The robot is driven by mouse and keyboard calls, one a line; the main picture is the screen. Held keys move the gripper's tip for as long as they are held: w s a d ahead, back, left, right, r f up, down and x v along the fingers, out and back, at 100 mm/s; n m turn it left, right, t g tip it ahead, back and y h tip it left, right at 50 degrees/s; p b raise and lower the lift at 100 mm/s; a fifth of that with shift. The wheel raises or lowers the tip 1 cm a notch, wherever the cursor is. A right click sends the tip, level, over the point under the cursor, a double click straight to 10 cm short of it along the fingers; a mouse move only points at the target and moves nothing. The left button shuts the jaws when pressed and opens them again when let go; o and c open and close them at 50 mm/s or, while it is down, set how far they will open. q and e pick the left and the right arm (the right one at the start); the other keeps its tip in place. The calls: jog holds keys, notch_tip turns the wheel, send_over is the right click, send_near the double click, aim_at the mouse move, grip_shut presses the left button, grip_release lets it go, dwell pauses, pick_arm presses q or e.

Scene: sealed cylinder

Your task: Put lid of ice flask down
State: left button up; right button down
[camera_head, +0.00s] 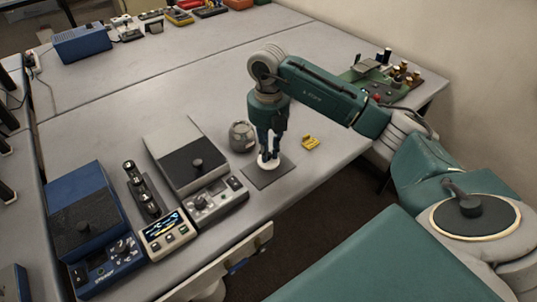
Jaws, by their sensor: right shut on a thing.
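My right gripper (268,153) points down near the front edge of the table. It is shut on a small white piece, which looks like the lid (267,161). The lid is at the back part of a flat dark grey mat (273,176); I cannot tell whether it touches the mat. A grey rounded vessel (242,137), which looks like the ice flask, stands just left of the gripper. The fingers partly hide the lid. My left gripper is not in view.
A yellow object (310,142) lies right of the mat. A grey device with a black top (186,158) and a blue device (83,212) stand to the left. A green board with brass-coloured parts (390,81) is at the right. The table behind the vessel is clear.

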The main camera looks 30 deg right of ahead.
aim_at(269, 154)
notch_tip(269, 154, down, 2)
jog(key=shift+f, duration=0.55)
jog(key=c, duration=1.7)
grip_release()
jog(key=shift+r, duration=0.1)
jog(key=shift+c, duration=0.2)
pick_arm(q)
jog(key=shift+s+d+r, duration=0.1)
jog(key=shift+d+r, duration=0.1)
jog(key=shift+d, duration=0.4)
pick_arm(e)
jog(key=shift+o, duration=0.4)
